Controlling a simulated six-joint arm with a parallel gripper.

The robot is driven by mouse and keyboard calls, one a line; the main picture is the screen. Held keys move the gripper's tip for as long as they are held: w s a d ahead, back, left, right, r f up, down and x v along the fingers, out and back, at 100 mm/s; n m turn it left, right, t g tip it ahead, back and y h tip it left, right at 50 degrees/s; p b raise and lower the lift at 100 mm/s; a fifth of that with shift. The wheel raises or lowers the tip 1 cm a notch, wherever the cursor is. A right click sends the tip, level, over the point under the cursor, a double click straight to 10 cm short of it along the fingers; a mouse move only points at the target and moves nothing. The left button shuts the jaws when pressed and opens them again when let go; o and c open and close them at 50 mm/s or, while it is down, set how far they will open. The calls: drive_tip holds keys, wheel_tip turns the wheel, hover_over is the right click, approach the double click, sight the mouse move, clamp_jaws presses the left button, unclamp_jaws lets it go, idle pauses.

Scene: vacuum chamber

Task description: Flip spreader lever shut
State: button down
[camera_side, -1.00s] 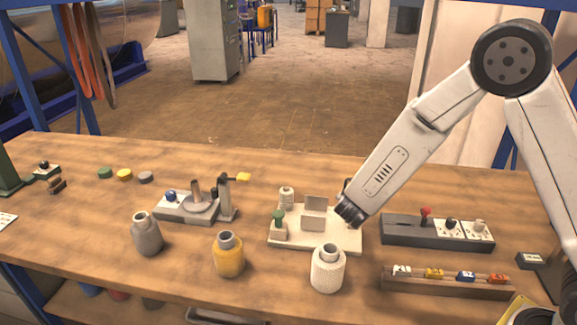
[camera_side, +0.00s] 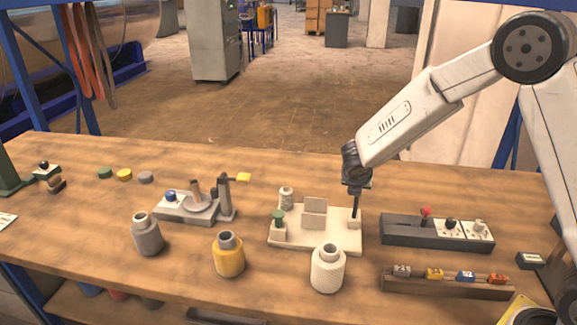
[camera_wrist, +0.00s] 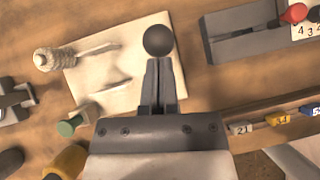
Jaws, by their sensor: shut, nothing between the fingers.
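A pale baseplate (camera_side: 290,241) holds two upright plates (camera_side: 314,214) and, at its right, a small block (camera_side: 354,224) with a thin dark upright lever (camera_side: 356,208). My gripper (camera_side: 357,188) is directly above that block, pointing down, and hides the lever's top. In the wrist view my gripper (camera_wrist: 158,66) has its fingers together and empty. A round dark knob (camera_wrist: 158,40), apparently the lever's end, shows just beyond the fingertips. Whether they touch it cannot be told. The baseplate (camera_wrist: 93,85) lies behind, at the left.
A white spool (camera_side: 286,197) and a green knob (camera_side: 279,219) stand on the baseplate's left side. A white ribbed bottle (camera_side: 327,270) stands in front. A dark switch box (camera_side: 410,232) and a wooden rack (camera_side: 440,288) are to the right. A yellow-handled fixture (camera_side: 187,212) is left.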

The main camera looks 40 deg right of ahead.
drive_tip(key=shift+w+d+r, duration=0.1)
drive_tip(key=shift+w+d, duration=1.65)
drive_tip(key=shift+d, duration=0.05)
drive_tip(key=shift+s+a+r, duration=0.35)
drive_tip(key=shift+a+r, duration=0.05)
drive_tip(key=shift+a, duration=0.2)
drive_tip(key=s+a+r, duration=0.1)
drive_tip(key=a+r, duration=0.2)
drive_tip(key=r, duration=0.8)
drive_tip(key=shift+s+a, duration=0.3)
drive_tip(key=shift+a, duration=0.1)
